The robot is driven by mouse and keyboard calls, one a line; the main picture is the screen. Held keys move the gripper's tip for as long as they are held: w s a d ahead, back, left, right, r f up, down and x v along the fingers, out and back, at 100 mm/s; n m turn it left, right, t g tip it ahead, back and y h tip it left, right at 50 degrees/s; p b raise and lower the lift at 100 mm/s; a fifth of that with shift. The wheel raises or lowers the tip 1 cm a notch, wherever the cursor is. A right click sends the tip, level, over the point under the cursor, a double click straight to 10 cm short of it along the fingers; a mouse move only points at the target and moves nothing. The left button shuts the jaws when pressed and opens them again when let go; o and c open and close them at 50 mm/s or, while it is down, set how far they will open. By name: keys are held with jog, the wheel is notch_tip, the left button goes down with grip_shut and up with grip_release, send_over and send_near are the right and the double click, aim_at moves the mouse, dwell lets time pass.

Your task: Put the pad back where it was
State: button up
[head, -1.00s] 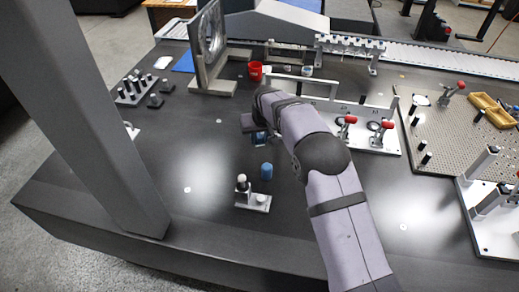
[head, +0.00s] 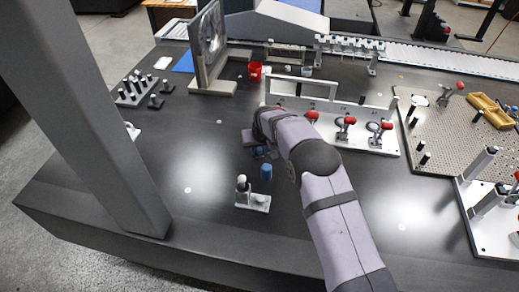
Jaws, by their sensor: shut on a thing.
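My gripper (head: 257,151) is low over the dark table, left of the white fixture with red-handled clamps. It is shut on a small blue thing (head: 259,152), which I take for the pad. Little of it shows below the gripper body, so its shape and any gap to the table cannot be told. A blue cylinder (head: 266,172) stands upright on the table just in front of the gripper. A small light-coloured block (head: 254,202) with a short post with a pale top is in front of that cylinder.
The white clamp fixture (head: 362,140) is right of my gripper. A red cup (head: 255,71) and an upright grey plate (head: 207,45) stand behind. A perforated plate (head: 460,135) lies at the right. The table (head: 205,150) is clear to the left of the gripper.

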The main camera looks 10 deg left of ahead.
jog(key=shift+f, duration=0.2)
jog(key=o, duration=0.9)
jog(key=shift+s+r, duration=0.15)
jog(key=shift+r, duration=0.55)
jog(key=b+v, duration=0.1)
jog(key=v, duration=1)
jog(key=shift+s+d, duration=0.1)
jog(key=shift+d, duration=0.05)
